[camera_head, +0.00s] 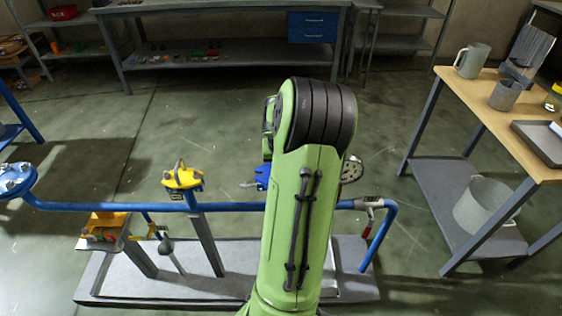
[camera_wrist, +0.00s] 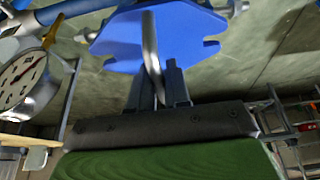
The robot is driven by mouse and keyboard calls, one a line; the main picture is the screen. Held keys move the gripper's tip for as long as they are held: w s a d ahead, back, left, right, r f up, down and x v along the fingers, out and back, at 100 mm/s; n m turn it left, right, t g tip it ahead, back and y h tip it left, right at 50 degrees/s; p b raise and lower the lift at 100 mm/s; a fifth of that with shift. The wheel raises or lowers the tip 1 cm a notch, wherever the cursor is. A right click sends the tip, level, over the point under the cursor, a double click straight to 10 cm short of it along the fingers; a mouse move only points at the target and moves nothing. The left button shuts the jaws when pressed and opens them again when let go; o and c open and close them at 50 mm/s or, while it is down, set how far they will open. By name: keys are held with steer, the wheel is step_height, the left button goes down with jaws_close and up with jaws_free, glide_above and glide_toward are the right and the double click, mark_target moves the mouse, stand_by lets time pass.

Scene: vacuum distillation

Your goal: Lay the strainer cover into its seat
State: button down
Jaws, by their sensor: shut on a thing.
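The strainer cover is a blue plate with notched edges and a bent metal handle; in the wrist view the blue cover (camera_wrist: 185,35) fills the top middle. My gripper (camera_wrist: 158,78) is shut on its handle, with the plate beyond the fingertips. In the head view only a small blue part of the cover (camera_head: 263,174) shows left of my arm, which hides the gripper. A yellow fitting (camera_head: 183,178) stands on the blue pipe, left of the cover.
The blue pipe (camera_head: 110,206) runs across a grey base plate (camera_head: 180,288). A round gauge (camera_head: 352,168) stands right of my arm and shows close at left in the wrist view (camera_wrist: 25,80). A wooden-topped table (camera_head: 500,100) with vessels stands at right; open floor lies behind the pipe.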

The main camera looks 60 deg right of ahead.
steer(key=shift+f+b, duration=0.4)
steer(key=shift+f, duration=0.1)
steer(key=c, duration=1)
jaws_free()
steer(key=p+v, duration=0.5)
steer(key=v, duration=1)
steer(key=shift+r, duration=0.35)
steer(key=shift+a, duration=0.2)
